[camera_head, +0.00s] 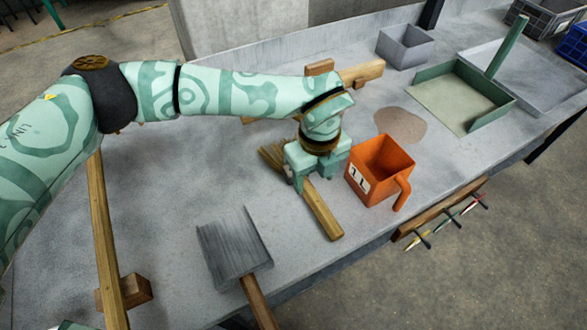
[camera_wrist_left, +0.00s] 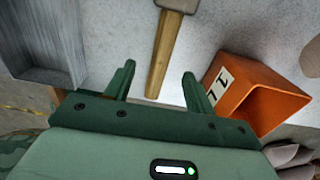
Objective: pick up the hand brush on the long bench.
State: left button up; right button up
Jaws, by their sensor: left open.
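The hand brush lies on the long bench (camera_head: 150,215), its wooden handle (camera_head: 322,210) pointing toward the front edge and its straw-coloured bristles (camera_head: 271,155) toward the back. My left gripper (camera_head: 316,180) is over the brush and hides its middle. In the left wrist view my left gripper (camera_wrist_left: 158,74) is open, with the brush handle (camera_wrist_left: 162,50) showing between its two fingers. Neither finger is seen gripping the handle; I cannot tell how far above it they are. My right gripper is not in view.
An orange measuring jug (camera_head: 378,170) stands close to the right of the gripper. A grey flat shovel (camera_head: 232,245) lies to the left. A wooden piece (camera_head: 362,73) is behind my wrist. A green dustpan-like tray (camera_head: 462,105) and grey bin (camera_head: 405,45) are farther right.

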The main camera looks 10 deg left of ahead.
aim_at(313, 195)
pick_arm(q)
notch_tip(313, 195, down, 3)
jog(key=shift+r+b, duration=0.1)
jog(key=shift+b, duration=0.2)
jog(key=f+b, duration=0.1)
jog(key=f, duration=0.2)
jog(key=f+b, duration=0.1)
jog(key=f, duration=0.1)
jog(key=shift+w+b, duration=0.3)
jog(key=shift+b, duration=0.05)
jog(key=shift+f, duration=0.1)
jog(key=shift+r, duration=0.2)
jog(key=c, duration=1)
grip_shut()
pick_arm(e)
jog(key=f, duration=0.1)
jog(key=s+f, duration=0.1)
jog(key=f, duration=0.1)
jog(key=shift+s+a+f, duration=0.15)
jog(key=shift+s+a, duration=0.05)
